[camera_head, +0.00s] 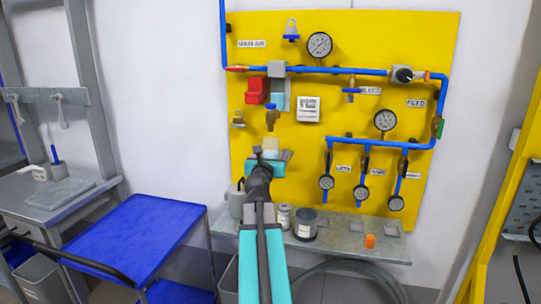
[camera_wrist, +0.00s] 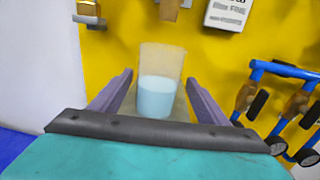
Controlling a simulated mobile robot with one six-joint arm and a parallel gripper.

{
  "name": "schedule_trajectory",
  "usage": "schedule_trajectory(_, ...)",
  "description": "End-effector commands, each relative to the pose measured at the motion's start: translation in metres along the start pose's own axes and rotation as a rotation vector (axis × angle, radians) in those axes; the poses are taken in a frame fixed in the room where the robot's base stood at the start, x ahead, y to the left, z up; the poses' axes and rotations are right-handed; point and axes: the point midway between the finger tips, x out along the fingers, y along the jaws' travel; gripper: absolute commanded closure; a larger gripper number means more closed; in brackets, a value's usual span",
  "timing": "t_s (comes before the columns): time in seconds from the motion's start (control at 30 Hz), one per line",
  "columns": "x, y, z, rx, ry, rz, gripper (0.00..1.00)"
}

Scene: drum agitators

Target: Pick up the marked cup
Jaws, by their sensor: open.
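A clear cup (camera_wrist: 157,97) with a pale blue lower part stands upright in the wrist view, in front of the yellow panel. My gripper (camera_wrist: 159,82) is open, with one finger on each side of this cup. I cannot tell whether the fingers touch it. In the head view the cup (camera_head: 271,146) shows as a pale shape just beyond my gripper (camera_head: 270,158), mostly hidden by it. No clear mark shows on this cup.
The yellow panel (camera_head: 350,110) behind carries blue pipes, gauges and valves. A brass tap (camera_head: 271,120) sits just above the clear cup. The grey shelf (camera_head: 340,246) holds a white can (camera_head: 284,217) and an orange piece (camera_head: 370,240). A blue cart (camera_head: 150,235) stands left.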

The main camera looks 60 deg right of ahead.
Motion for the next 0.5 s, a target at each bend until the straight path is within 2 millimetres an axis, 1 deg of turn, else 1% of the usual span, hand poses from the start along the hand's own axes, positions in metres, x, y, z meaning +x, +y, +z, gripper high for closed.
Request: schedule_trajectory(0.5,0.043,0.002,0.000,0.000,-0.001,-0.001,0.31)
